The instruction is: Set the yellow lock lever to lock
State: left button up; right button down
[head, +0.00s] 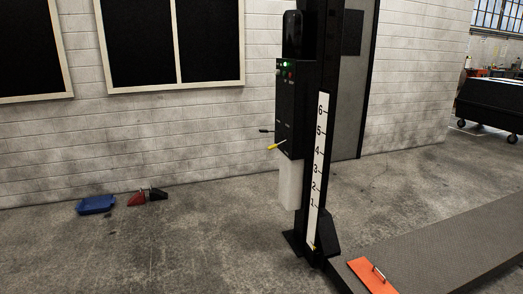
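The yellow lock lever (278,146) sticks out to the left from the lower part of a black control box (290,110) on a dark upright post. Its tip points left and slightly down. The markings beside it are too small to read, so I cannot tell its setting. A black lever (266,130) sticks out just above it. Neither of my grippers shows in the head view.
The post carries a white scale (319,150) numbered 1 to 6. A dark ramp (440,245) with an orange plate (372,274) lies at the lower right. A blue tray (96,204) and red and black wedges (138,196) lie by the wall.

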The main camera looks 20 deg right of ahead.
aim_at(273, 146)
jog(key=i+l, duration=0.1)
jog(key=i, duration=0.35)
jog(key=i+l+u, duration=0.1)
jog(key=i, duration=0.4)
jog(key=i+l, duration=0.15)
jog(key=i, duration=0.3)
jog(key=i+l, duration=0.25)
jog(key=l, duration=0.15)
jog(key=i+l+u, duration=0.1)
jog(key=i+l, duration=0.4)
jog(key=l, duration=0.65)
jog(key=i+l, duration=0.15)
jog(key=l, duration=0.15)
jog(key=j+u, duration=0.05)
